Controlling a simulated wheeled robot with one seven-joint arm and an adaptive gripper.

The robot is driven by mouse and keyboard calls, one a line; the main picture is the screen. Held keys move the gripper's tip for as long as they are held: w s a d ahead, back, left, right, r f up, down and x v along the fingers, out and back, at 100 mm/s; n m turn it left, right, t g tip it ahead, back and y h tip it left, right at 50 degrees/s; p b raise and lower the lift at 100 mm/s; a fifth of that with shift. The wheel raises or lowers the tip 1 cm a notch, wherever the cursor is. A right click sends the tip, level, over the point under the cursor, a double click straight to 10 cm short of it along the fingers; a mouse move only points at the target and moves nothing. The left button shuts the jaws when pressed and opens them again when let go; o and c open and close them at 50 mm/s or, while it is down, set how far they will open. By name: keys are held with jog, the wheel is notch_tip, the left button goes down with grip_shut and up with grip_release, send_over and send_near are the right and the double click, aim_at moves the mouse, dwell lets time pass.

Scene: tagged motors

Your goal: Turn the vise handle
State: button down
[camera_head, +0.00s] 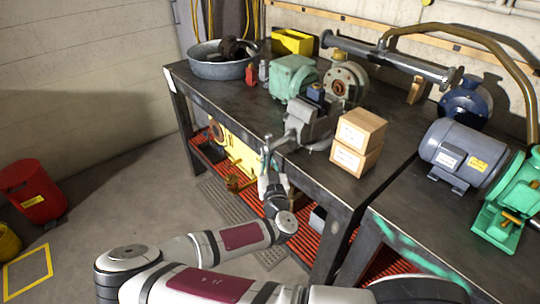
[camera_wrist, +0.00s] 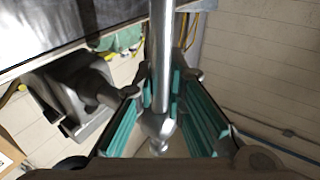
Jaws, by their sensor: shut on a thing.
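The grey vise (camera_head: 308,122) is mounted at the front edge of the dark workbench, and its body also shows at the left of the wrist view (camera_wrist: 70,92). The vise handle, a thin metal bar (camera_head: 267,145), hangs off the front of the vise. In the wrist view the bar (camera_wrist: 161,60) runs down the middle between teal finger pads. My gripper (camera_head: 270,178) is shut on the handle at its lower part. A rounded knob (camera_wrist: 158,128) on the bar shows between the fingers. The contact at the pads is partly hidden.
Stacked cardboard boxes (camera_head: 357,140) stand right of the vise. A green motor (camera_head: 293,76) sits behind it, and a blue-grey motor (camera_head: 463,153) is at the right. A metal basin (camera_head: 222,65) is at the back left. A red lower shelf (camera_head: 300,222) is under the bench.

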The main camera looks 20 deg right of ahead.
jog(key=shift+s+d+r+h, duration=0.1)
jog(key=shift+d+h, duration=0.05)
jog(key=shift+d, duration=0.35)
jog(key=shift+s+d+r+h, duration=0.1)
jog(key=shift+d+h, duration=0.05)
jog(key=shift+d, duration=0.3)
jog(key=c, duration=1.6)
grip_release()
jog(key=shift+d+f, duration=0.1)
jog(key=shift+c, duration=0.2)
jog(key=shift+w+a+f, duration=0.1)
jog(key=shift+a, duration=0.25)
jog(key=v, duration=1.2)
